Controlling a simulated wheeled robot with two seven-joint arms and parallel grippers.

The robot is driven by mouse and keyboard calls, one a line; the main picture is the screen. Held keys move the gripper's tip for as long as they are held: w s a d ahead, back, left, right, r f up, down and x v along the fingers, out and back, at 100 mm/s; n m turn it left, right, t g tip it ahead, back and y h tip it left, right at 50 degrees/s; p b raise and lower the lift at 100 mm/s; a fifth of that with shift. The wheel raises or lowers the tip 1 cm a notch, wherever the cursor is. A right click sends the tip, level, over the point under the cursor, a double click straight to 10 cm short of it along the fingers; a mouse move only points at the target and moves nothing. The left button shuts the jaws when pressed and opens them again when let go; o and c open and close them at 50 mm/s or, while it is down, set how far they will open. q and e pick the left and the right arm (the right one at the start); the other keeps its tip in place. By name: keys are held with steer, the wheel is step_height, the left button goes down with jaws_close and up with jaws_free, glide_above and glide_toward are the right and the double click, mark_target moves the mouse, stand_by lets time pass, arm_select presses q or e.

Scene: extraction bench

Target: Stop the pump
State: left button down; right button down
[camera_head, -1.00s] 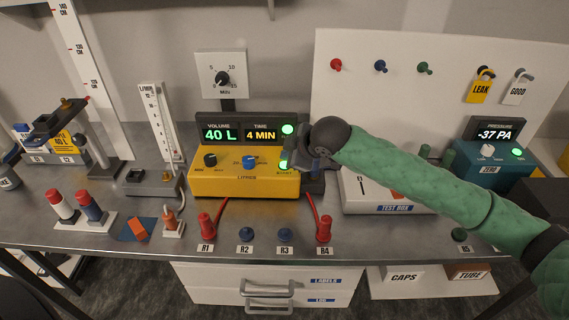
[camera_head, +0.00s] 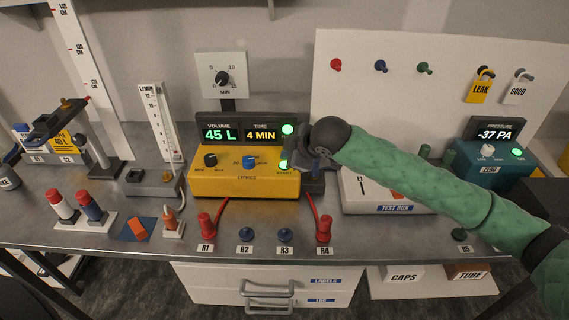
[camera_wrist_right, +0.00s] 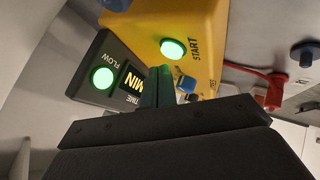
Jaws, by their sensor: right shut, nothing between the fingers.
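The yellow pump (camera_head: 245,184) stands mid-bench. Its dark display (camera_head: 243,132) reads volume 45 L and time 4 MIN, with a lit green flow lamp (camera_head: 288,129). The start button (camera_head: 284,165) on its front glows green; it shows whole in the right wrist view (camera_wrist_right: 173,49), beside the word START. A black knob (camera_head: 210,160) and a blue knob (camera_head: 249,162) are left of the button. My right gripper (camera_head: 294,160) is shut and empty at the pump's right end, close to the button. In the wrist view its fingers (camera_wrist_right: 158,85) are near the button, apparently not covering it. My left gripper is not in view.
Red plugs at R1 (camera_head: 206,226) and R4 (camera_head: 324,229) stand before the pump with red tubes. A white test box (camera_head: 390,205) lies under my right forearm. A teal pressure gauge (camera_head: 492,165) reads -37 PA. A small dial (camera_head: 222,78) stands behind the pump.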

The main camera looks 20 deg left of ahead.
steer(key=shift+f, duration=0.1)
steer(key=shift+f, duration=0.3)
steer(key=shift+f, duration=0.4)
stand_by(0.8)
stand_by(0.3)
steer(key=shift+r+p, duration=0.85)
steer(key=shift+p, duration=0.1)
steer(key=shift+r+p, duration=1.95)
steer(key=shift+r, duration=0.55)
